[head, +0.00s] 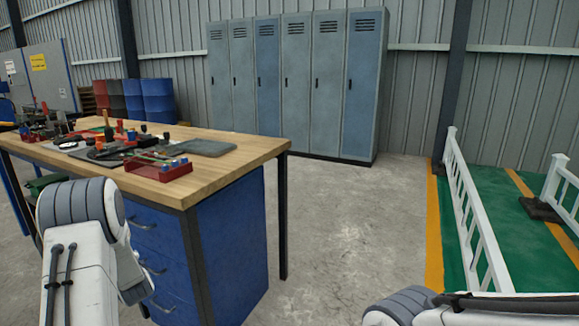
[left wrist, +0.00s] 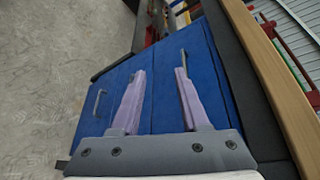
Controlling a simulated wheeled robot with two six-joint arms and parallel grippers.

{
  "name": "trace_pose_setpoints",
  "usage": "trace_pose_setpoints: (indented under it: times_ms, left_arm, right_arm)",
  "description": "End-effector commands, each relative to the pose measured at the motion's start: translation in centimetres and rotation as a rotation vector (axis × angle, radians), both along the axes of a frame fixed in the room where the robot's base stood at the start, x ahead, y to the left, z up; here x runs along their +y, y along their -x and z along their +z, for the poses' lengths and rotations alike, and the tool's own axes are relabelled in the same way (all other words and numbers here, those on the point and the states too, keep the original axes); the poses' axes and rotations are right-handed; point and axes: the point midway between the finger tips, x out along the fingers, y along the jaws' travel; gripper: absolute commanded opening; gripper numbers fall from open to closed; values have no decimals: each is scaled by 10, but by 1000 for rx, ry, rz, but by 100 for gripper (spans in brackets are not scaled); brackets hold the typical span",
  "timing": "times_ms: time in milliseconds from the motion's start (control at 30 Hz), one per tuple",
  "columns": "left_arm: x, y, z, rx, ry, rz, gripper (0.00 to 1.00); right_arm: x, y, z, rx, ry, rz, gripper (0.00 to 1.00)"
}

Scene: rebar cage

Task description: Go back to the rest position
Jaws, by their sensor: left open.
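My left gripper (left wrist: 160,72) is open in the left wrist view, its two pale purple fingers apart with nothing between them. Behind the fingers is the blue drawer front of the workbench, with its metal handles. In the head view my left arm is at the lower left, in front of the workbench (head: 225,172), and its fingers cannot be made out there. Only a part of my right arm shows at the bottom right edge, and its gripper is out of the picture.
The wooden bench top carries tools, a red rack (head: 158,168) and a dark mat (head: 205,147). Grey-blue lockers (head: 298,90) stand at the wall, blue barrels (head: 157,100) to their left. A white fence (head: 468,205) borders a green floor at right. The grey floor between is clear.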

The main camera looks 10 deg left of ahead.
Motion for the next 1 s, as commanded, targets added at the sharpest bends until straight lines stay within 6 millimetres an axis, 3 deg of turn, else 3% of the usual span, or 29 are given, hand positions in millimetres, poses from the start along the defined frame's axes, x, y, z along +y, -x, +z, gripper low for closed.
trace_pose_setpoints:
  times_ms: [167,367,467,567,633,733,833,967,1000]
  left_arm:
    - [-34,-18,6,-33,95,-50,45]
    - [-95,-40,13,-70,267,-118,45]
    - [-136,-48,17,-80,382,-156,45]
    - [-194,-53,22,-79,533,-197,45]
    - [-245,-50,27,-62,664,-222,45]
    - [-320,-33,33,-13,857,-234,45]
    - [-389,1,38,67,1033,-212,45]
    - [-465,66,44,205,1215,-132,45]
    - [-484,90,45,254,1256,-97,45]
  right_arm:
    - [0,0,0,0,0,0,0]
    - [0,0,0,0,0,0,0]
    - [0,0,0,0,0,0,0]
    - [0,0,0,0,0,0,0]
    - [0,0,0,0,0,0,0]
    - [0,0,0,0,0,0,0]
    - [0,0,0,0,0,0,0]
    - [0,0,0,0,0,0,0]
    - [0,0,0,0,0,0,0]
